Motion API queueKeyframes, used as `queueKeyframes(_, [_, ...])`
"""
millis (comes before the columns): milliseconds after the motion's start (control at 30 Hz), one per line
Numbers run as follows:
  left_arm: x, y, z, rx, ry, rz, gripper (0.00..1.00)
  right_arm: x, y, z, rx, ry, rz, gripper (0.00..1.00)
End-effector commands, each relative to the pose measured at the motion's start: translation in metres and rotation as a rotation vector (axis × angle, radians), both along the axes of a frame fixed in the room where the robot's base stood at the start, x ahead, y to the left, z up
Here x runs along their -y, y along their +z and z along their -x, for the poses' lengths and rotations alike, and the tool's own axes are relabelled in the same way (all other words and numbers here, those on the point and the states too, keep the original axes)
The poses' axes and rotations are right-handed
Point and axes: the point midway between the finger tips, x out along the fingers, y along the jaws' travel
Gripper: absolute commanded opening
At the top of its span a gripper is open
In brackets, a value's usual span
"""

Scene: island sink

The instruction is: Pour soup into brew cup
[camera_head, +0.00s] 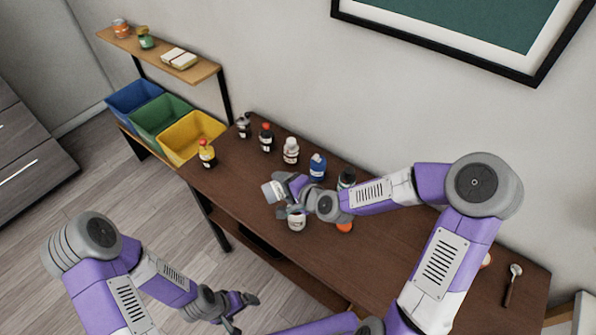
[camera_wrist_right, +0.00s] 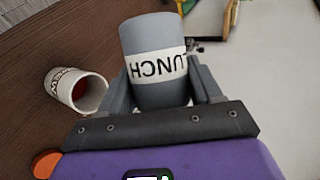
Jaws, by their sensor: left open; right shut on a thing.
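My right gripper (camera_head: 279,189) is shut around a grey container with a white LUNCH label (camera_wrist_right: 157,65). In the head view this container (camera_head: 272,191) looks tilted, held above the table near the cup. A white cup with a dark-lettered label (camera_head: 296,219) stands on the table just below my right gripper. In the right wrist view, the cup (camera_wrist_right: 92,97) is left of the container, and something red shows inside it. Its lettering is only partly readable. My left gripper (camera_head: 240,310) is open and empty, low over the floor in front of the table.
The brown table (camera_head: 340,255) carries several bottles along its back, including a blue one (camera_head: 317,166). A sauce bottle (camera_head: 207,153) stands at the left end. An orange item (camera_head: 345,227) is partly under my right arm. Coloured bins (camera_head: 195,135) stand left; a spoon (camera_head: 515,272) lies right.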

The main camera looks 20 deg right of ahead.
Motion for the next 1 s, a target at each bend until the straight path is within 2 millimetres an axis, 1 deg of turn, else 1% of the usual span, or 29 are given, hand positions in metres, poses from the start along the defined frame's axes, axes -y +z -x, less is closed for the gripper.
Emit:
queueKeyframes(33, [0.0, 0.0, 0.0, 0.0, 0.0, 0.0, 0.93, -0.006, 0.007, -0.001, 0.028, 0.092, 0.098, 0.29])
queueKeyframes(200, [0.0, 0.0, 0.0, 0.0, 0.0, 0.0, 0.93, -0.016, 0.015, 0.005, 0.173, 0.432, 0.461, 0.29])
queueKeyframes(300, [0.0, 0.0, 0.0, 0.001, 0.0, 0.0, 0.93, -0.017, 0.019, 0.008, 0.291, 0.581, 0.624, 0.29])
queueKeyframes(500, [0.0, 0.001, 0.0, 0.001, 0.0, 0.0, 0.93, -0.01, 0.031, 0.012, 0.564, 0.797, 0.875, 0.29])
queueKeyframes(600, [0.0, 0.001, 0.0, 0.001, 0.0, 0.0, 0.93, -0.001, 0.04, 0.013, 0.699, 0.866, 0.966, 0.29])
queueKeyframes(733, [0.0, 0.001, 0.0, 0.001, 0.0, 0.0, 0.93, 0.014, 0.054, 0.014, 0.832, 0.911, 1.046, 0.29])
queueKeyframes(900, [0.0, 0.001, 0.0, 0.0, 0.0, 0.0, 0.93, 0.03, 0.069, 0.014, 0.916, 0.927, 1.096, 0.29])
queueKeyframes(1000, [0.0, 0.001, 0.0, 0.0, 0.0, 0.0, 0.93, 0.034, 0.072, 0.014, 0.931, 0.929, 1.104, 0.29])
